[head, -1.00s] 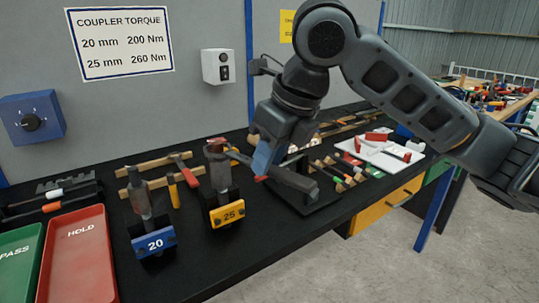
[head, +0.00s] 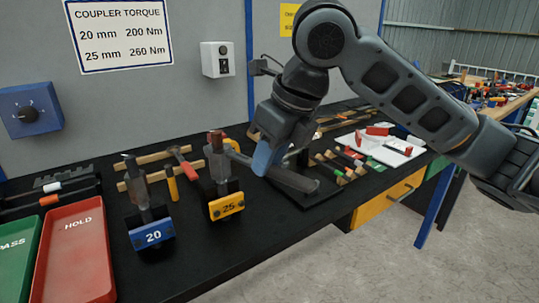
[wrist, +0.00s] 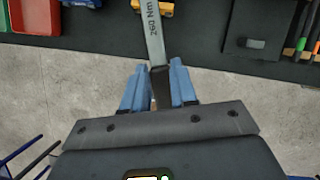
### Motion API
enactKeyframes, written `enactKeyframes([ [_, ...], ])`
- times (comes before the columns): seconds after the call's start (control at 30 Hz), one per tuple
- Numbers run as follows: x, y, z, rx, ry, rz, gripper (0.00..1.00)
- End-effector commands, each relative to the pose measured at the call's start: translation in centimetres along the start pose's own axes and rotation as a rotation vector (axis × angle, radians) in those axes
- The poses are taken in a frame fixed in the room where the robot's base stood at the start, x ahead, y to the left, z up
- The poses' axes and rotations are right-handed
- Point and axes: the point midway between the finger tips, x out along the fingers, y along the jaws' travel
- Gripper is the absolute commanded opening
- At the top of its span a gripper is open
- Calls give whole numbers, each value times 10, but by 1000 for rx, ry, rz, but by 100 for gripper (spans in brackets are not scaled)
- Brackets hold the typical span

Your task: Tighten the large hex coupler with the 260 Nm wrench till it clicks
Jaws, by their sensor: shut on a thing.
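In the wrist view the wrench shaft (wrist: 154,40), marked 260 Nm, lies between the blue fingers of my gripper (wrist: 157,88) and runs up out of frame. The large coupler (head: 219,163) stands upright in the stand with the yellow 25 plate (head: 227,206). An orange-yellow part (head: 232,145) shows beside its top. How the wrench head sits on the coupler cannot be told.
The blue 20 stand (head: 152,235) is left of the 25 stand. A red HOLD tray (head: 77,250) and green PASS tray (head: 15,260) lie at far left. Tools and a white board (head: 385,150) lie to the right. Floor is open in front of the bench.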

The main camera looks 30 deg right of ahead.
Motion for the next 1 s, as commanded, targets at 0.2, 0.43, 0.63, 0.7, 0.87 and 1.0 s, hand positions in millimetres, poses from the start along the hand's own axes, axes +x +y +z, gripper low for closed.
enactKeyframes([
  [0.2,5,0,-2,0,-1,0,0],
  [0.43,10,0,-4,0,-1,0,0],
  [0.63,14,0,-6,0,-1,0,0],
  [0.7,14,0,-6,0,-1,0,0],
  [0.87,14,0,-6,0,-1,0,0],
  [1.0,14,0,-6,0,-1,0,0],
])
